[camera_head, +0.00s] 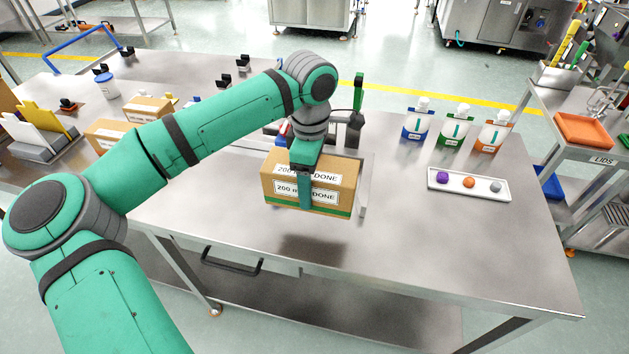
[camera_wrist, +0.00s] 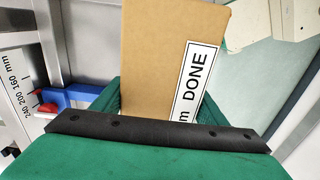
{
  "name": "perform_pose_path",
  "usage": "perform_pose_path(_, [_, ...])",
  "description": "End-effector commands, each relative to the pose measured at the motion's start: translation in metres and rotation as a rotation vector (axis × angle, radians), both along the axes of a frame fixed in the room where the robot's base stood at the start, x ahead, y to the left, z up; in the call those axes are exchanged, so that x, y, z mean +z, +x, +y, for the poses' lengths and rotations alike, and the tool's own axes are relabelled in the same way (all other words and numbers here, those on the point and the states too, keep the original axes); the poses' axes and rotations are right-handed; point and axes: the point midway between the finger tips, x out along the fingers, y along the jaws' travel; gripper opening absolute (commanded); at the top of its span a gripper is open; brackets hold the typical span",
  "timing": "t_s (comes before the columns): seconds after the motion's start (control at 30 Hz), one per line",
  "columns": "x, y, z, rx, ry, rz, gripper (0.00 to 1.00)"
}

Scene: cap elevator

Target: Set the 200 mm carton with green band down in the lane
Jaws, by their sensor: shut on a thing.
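The brown carton (camera_head: 335,205) has a green band along its lower edge and white labels reading 200 mm and DONE. My gripper (camera_head: 305,190) is shut on it from above, with one green finger down its front face. The carton appears held above the steel table, with a dark shadow below and in front of it. In the wrist view the carton's brown face (camera_wrist: 165,60) and part of its DONE label show between the green fingers. A thin metal rail (camera_head: 366,185) stands at the carton's right; the rest of the lane is hidden behind carton and arm.
A height scale (camera_wrist: 20,85) with a blue and red slider (camera_wrist: 65,97) is beside the gripper. Other cartons (camera_head: 150,108) stand at left. The table's front right is clear.

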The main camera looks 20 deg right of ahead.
Motion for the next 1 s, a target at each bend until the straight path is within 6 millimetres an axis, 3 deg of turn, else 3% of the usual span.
perform_pose_path(0.37, [-0.007, 0.000, 0.000, 0.001, 0.000, 0.000, 0.22])
perform_pose_path(1.0, [-0.056, 0.000, -0.001, -0.002, -0.001, -0.001, 0.22])
